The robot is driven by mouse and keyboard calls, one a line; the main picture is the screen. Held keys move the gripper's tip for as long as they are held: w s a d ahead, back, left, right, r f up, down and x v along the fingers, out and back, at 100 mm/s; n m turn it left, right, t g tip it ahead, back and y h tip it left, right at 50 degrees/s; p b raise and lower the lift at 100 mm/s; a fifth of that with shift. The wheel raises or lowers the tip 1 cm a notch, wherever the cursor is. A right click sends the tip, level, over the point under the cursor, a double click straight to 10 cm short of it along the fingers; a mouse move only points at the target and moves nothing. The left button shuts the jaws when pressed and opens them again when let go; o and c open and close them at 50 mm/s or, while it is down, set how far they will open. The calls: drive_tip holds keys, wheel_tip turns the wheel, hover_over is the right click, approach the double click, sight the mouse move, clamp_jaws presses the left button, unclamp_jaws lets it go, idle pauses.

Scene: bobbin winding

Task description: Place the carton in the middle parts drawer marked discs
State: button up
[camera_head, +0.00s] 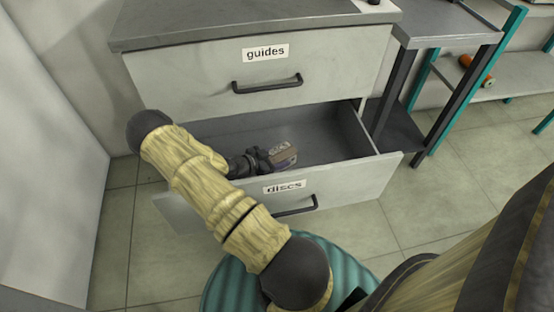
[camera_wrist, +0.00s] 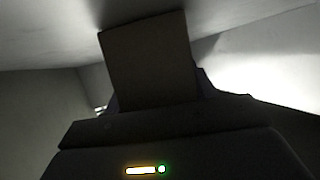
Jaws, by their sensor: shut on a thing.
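The drawer marked discs (camera_head: 345,187) is pulled open below the closed drawer marked guides (camera_head: 205,92). My gripper (camera_head: 262,160) reaches down inside the open drawer, behind its front panel. It is shut on the carton (camera_head: 284,156), a small box with a brownish side and a printed greyish face. In the wrist view the carton (camera_wrist: 147,60) is a dark, shaded block standing up from my gripper (camera_wrist: 155,108). I cannot tell whether the carton touches the drawer floor.
The drawer's right part is bare. A grey side table (camera_head: 445,25) and a teal-framed shelf (camera_head: 500,88) with an orange item (camera_head: 487,80) stand to the right. A pale panel (camera_head: 45,170) stands at the left.

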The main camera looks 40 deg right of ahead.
drive_tip(key=shift+f, duration=0.15)
drive_tip(key=o, duration=1.1)
drive_tip(key=shift+c, duration=0.2)
drive_tip(key=shift+r, duration=0.2)
drive_tip(key=shift+a+r, duration=0.15)
drive_tip(key=shift+a, duration=0.05)
drive_tip(key=p+v, duration=0.3)
drive_tip(key=v, duration=0.8)
drive_tip(key=shift+a, duration=0.25)
drive_tip(key=shift+r, duration=0.1)
